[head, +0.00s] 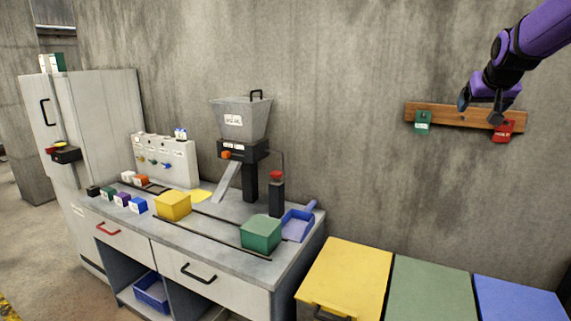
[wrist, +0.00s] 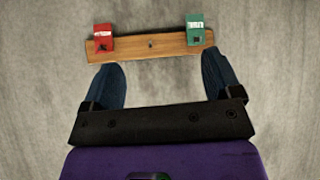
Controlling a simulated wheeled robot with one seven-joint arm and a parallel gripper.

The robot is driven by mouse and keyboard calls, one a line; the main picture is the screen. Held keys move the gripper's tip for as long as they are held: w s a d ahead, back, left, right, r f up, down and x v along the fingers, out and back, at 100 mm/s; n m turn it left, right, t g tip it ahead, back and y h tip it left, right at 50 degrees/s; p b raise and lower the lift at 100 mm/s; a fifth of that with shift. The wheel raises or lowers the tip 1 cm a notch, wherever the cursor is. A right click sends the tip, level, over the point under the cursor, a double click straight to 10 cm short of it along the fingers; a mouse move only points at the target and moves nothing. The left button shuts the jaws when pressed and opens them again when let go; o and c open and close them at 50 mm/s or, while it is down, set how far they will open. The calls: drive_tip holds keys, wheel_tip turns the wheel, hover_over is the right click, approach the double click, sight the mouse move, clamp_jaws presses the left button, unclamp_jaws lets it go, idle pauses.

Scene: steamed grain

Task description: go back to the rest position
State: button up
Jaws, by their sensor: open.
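My gripper (head: 481,108) is at the upper right in the head view, in front of a wooden board on the wall. In the wrist view my gripper (wrist: 163,88) has its two dark fingers wide apart with nothing between them. The wooden board (head: 452,115) carries a green tag (head: 423,122) at its left and a red tag (head: 502,131) at its right. In the wrist view the board (wrist: 150,46) appears beyond the fingertips, with the red tag (wrist: 103,37) at left and the green tag (wrist: 195,34) at right.
A grey workbench (head: 190,235) holds a hopper machine (head: 241,120), a yellow box (head: 172,205), a green box (head: 261,234) and a blue scoop (head: 297,226). Yellow (head: 345,275), green (head: 430,292) and blue (head: 515,300) lids stand at lower right. A white cabinet (head: 95,120) stands left.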

drive_tip(key=s+a+f+n+g+y, duration=0.1)
drive_tip(key=s+a+n+y, duration=0.1)
drive_tip(key=s+a, duration=1.35)
drive_tip(key=s+a+f+n+g+y, duration=0.1)
drive_tip(key=s+a+f, duration=0.3)
drive_tip(key=s, duration=0.5)
drive_tip(key=s+a+f+n+g, duration=0.1)
drive_tip(key=s+a+f, duration=0.3)
drive_tip(key=s, duration=0.5)
drive_tip(key=shift+s+a+f+y, duration=0.2)
drive_tip(key=shift+a+f+y, duration=0.2)
drive_tip(key=shift+f, duration=0.15)
drive_tip(key=shift+d, duration=0.1)
idle(0.6)
